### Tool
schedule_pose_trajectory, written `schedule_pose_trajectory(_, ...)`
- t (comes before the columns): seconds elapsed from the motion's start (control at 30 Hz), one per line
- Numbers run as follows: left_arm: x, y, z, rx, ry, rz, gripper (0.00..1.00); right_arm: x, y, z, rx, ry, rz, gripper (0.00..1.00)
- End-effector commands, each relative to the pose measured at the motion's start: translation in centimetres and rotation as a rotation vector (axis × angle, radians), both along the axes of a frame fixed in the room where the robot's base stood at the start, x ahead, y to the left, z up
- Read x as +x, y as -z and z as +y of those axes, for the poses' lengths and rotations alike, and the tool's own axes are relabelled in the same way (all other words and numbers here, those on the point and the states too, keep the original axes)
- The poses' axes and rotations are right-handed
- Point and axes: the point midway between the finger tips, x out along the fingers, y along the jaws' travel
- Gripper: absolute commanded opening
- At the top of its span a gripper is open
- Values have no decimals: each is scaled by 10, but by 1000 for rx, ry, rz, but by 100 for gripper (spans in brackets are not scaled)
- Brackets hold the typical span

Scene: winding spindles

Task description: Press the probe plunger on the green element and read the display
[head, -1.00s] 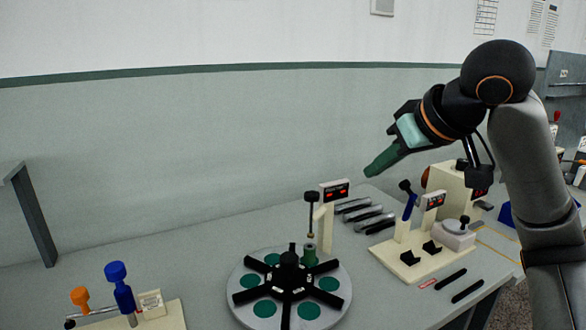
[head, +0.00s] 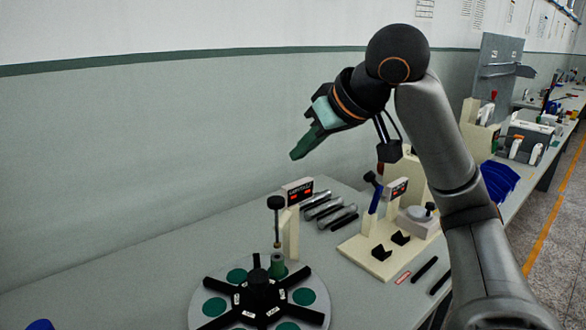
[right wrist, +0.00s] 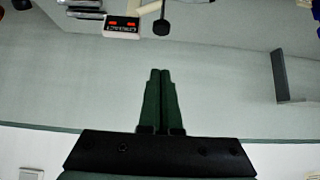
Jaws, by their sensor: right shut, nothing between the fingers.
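The probe plunger (head: 276,203) has a round black knob on a thin upright rod. My right gripper (head: 295,156) is shut and empty, in the air above the display and plunger, touching nothing. In the right wrist view its fingers (right wrist: 160,72) are together, with the plunger knob (right wrist: 161,27) and display (right wrist: 122,26) beyond. My left gripper is out of view.
Green discs (head: 214,307) lie on the turntable.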

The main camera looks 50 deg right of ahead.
Motion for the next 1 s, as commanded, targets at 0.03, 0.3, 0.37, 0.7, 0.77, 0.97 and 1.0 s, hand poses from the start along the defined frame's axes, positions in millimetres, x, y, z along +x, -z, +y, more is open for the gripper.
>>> schedule_pose_trajectory(0.03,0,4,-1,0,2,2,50,6,9,0,2,0,4,0)
schedule_pose_trajectory(0.3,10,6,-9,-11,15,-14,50,45,50,-5,2,0,6,0)
schedule_pose_trajectory(0.37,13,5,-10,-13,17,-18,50,54,58,-6,2,0,6,0)
schedule_pose_trajectory(0.7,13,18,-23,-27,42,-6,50,63,101,-7,-1,0,1,0)
schedule_pose_trajectory(0.77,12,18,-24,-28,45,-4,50,63,103,-7,-1,1,0,0)
schedule_pose_trajectory(0.97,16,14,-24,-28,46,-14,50,62,103,-7,0,0,-1,0)
schedule_pose_trajectory(1.0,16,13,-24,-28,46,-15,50,62,103,-7,0,0,-1,0)
